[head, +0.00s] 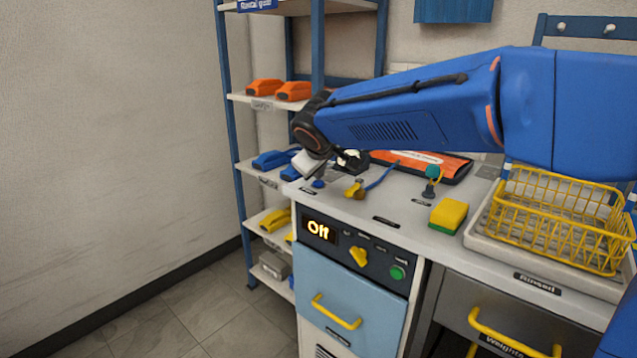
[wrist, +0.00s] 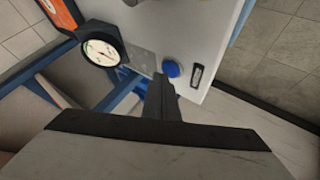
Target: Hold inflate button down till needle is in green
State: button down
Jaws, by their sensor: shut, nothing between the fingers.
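A round blue button (wrist: 172,69) sits on the bench's pale top in the wrist view, beside a dark label. It also shows in the head view (head: 318,184) at the bench's left end. A round gauge (wrist: 101,52) with a white face, dark rim and some green marking is left of the button. The needle's exact position is too small to read. My gripper (wrist: 160,80) is shut and empty, its tip just left of the button in the picture. I cannot tell whether they touch. In the head view my gripper (head: 312,172) is just above the button.
A yellow valve handle (head: 355,188), a green-topped fitting (head: 432,174) and a yellow-green sponge (head: 448,215) stand to the right on the bench. A yellow wire basket (head: 560,225) is farther right. Blue-framed shelves (head: 232,120) rise behind at left.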

aim_at(319, 184)
jog(key=shift+f, duration=0.45)
dwell(1.1)
jog(key=shift+r, duration=0.1)
dwell(1.7)
jog(key=shift+r, duration=0.85)
jog(key=shift+r, duration=2.55)
